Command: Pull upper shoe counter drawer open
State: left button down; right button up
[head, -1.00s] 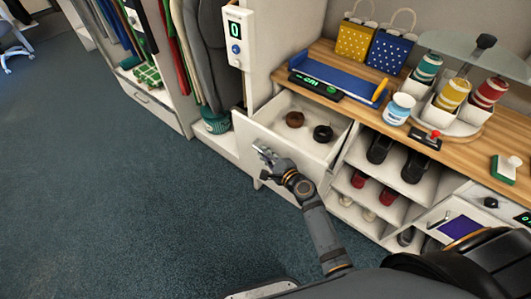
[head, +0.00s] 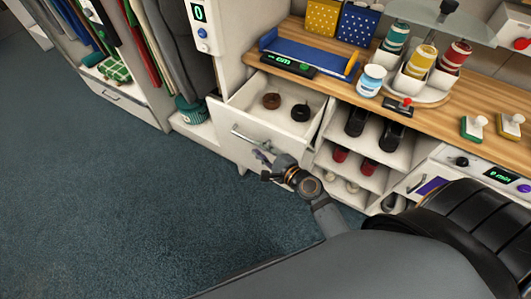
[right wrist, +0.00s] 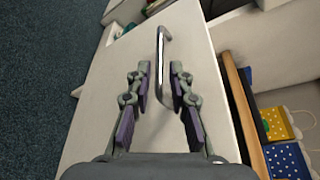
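The upper drawer (head: 222,118) of the white shoe counter stands pulled out, its inside showing two round coiled items, one brown (head: 271,100) and one black (head: 300,112). Its metal bar handle (head: 250,141) is on the front face. My right gripper (head: 264,160) is just in front of the drawer face, near the handle's lower right end, and looks apart from it. In the right wrist view the handle (right wrist: 161,50) lines up between the open fingers of my right gripper (right wrist: 160,78), which do not pinch it. My left gripper is not in view.
Open shelves with black shoes (head: 356,122) and red shoes (head: 340,154) stand right of the drawer. Blue carpet (head: 120,200) lies clear at left.

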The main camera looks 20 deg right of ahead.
jog(key=v, duration=0.3)
jog(key=shift+s, duration=0.1)
dwell(0.3)
jog(key=s+d+f+n+g+h+p, duration=0.1)
jog(key=s+d+f+n+g, duration=0.2)
jog(key=f, duration=0.6)
jog(key=s+d+f+n+g+h+p, duration=0.15)
jog(key=s+f+n, duration=0.3)
jog(key=f, duration=0.45)
jog(key=s+d+f+n+g+h+p, duration=0.1)
jog(key=s+d+f+n+g+h, duration=0.15)
jog(key=s+f, duration=0.45)
jog(key=s+d+f+n+g, duration=0.2)
jog(key=s+f+n, duration=0.3)
jog(key=s, duration=0.5)
jog(key=s+d+f+n+g+h+p, duration=0.1)
jog(key=s+d+f+n+g, duration=0.1)
jog(key=s+f+n+g, duration=0.2)
jog(key=s+f+n, duration=0.2)
jog(key=s+f, duration=0.2)
jog(key=s, duration=0.2)
jog(key=shift+f, duration=0.3)
jog(key=shift+s+d, duration=0.1)
